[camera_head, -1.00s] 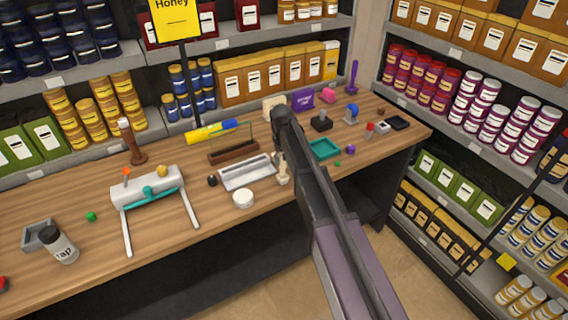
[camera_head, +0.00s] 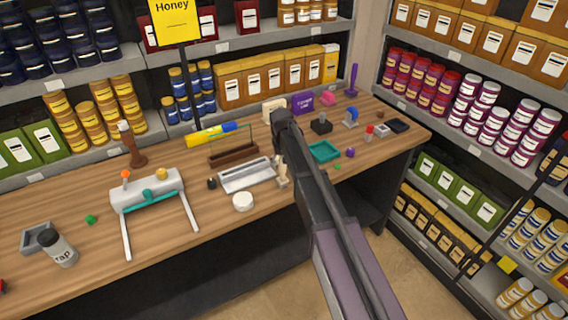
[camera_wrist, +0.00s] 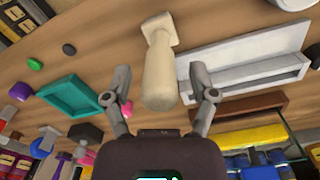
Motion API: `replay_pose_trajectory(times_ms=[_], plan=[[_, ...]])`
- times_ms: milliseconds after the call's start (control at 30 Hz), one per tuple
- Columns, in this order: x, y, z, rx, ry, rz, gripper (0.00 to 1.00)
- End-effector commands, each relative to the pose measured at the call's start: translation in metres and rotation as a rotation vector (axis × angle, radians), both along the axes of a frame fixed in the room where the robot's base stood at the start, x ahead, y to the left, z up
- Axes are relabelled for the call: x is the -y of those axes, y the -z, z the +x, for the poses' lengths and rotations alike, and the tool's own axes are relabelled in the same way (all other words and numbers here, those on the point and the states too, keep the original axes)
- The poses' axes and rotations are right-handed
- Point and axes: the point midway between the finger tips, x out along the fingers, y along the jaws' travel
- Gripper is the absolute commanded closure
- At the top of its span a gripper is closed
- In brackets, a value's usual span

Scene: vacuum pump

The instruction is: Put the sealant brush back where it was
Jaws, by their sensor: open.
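A cream, rounded piece with a square end (camera_wrist: 158,65) is between the open fingers of my gripper (camera_wrist: 164,94) in the wrist view. It also shows in the head view (camera_head: 283,175), upright near the table's front edge, right of the white tray. I see no gap closed on it by the fingers. I cannot tell for sure whether this piece is the sealant brush. A brown upright piece with a pale top (camera_head: 131,145) stands at the back left of the table. My arm hides part of the table behind the gripper.
A white tray (camera_head: 248,176) and a brown rack (camera_head: 232,156) lie left of my gripper. A teal tray (camera_head: 324,151) is to its right. A white round tub (camera_head: 242,201) stands near the front edge. A white frame (camera_head: 147,195) stands farther left. Shelves rise behind.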

Motion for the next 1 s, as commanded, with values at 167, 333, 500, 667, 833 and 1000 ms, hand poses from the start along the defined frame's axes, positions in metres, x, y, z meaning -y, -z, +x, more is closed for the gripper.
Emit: replay_pose_trajectory(times_ms=[167, 333, 500, 667, 833, 1000], plan=[[0.0, -0.004, 0.0, 0.0, 0.0, 0.0, 0.26], [0.0, -0.013, 0.0, 0.0, 0.0, 0.0, 0.26], [-0.001, -0.026, 0.0, 0.0, 0.0, 0.0, 0.26], [-0.001, -0.04, 0.0, 0.0, -0.001, 0.0, 0.26], [-0.001, -0.054, 0.0, 0.0, -0.001, 0.0, 0.26], [-0.001, -0.068, 0.0, 0.0, -0.001, 0.0, 0.26]])
